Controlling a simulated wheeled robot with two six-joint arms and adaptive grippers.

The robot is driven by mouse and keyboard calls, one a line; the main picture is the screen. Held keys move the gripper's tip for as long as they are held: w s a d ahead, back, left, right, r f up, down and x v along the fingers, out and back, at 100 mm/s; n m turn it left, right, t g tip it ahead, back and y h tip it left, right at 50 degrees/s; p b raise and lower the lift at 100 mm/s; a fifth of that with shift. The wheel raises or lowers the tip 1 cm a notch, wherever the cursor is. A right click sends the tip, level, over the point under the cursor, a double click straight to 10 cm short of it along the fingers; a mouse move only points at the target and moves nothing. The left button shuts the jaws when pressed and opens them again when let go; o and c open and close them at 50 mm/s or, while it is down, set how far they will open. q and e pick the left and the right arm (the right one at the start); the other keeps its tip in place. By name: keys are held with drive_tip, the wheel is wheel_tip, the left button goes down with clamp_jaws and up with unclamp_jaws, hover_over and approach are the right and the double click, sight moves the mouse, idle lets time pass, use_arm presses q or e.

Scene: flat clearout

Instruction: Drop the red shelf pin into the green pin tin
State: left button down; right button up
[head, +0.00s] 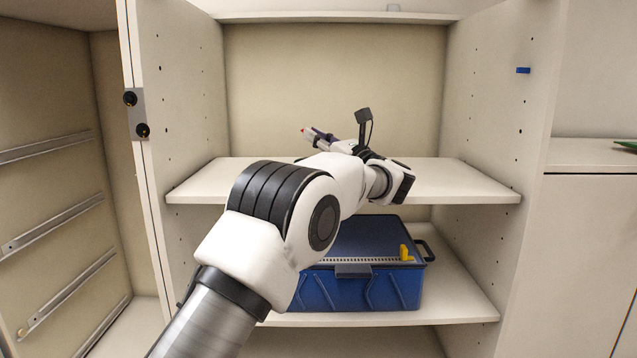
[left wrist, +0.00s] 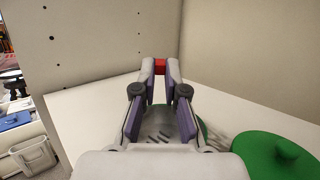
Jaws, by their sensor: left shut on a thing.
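My left gripper (head: 308,132) is over the middle shelf of the open cabinet, its fingers pointing left. It is shut on the small red shelf pin (left wrist: 160,66), which sits between the fingertips in the left wrist view. The pin's red tip also shows in the head view (head: 302,129). In the left wrist view a round green lid-like piece with a knob (left wrist: 286,152) lies on the white shelf at lower right. Another green part (left wrist: 203,128), perhaps the tin, shows just behind the right finger, mostly hidden by the gripper. My right gripper is not in view.
The middle shelf (head: 460,185) has free room on its right. A blue toolbox (head: 390,290) stands on the shelf below, with a yellow piece (head: 405,253) at its right. A blue pin (head: 523,70) sticks from the right wall. The cabinet's side walls flank my arm.

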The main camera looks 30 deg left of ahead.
use_arm(q)
drive_tip(key=shift+f, duration=0.45)
drive_tip(key=c, duration=1.2)
unclamp_jaws()
drive_tip(key=shift+o, duration=0.2)
drive_tip(key=shift+r, duration=0.1)
drive_tip(key=shift+d, duration=0.1)
drive_tip(key=v, duration=1.2)
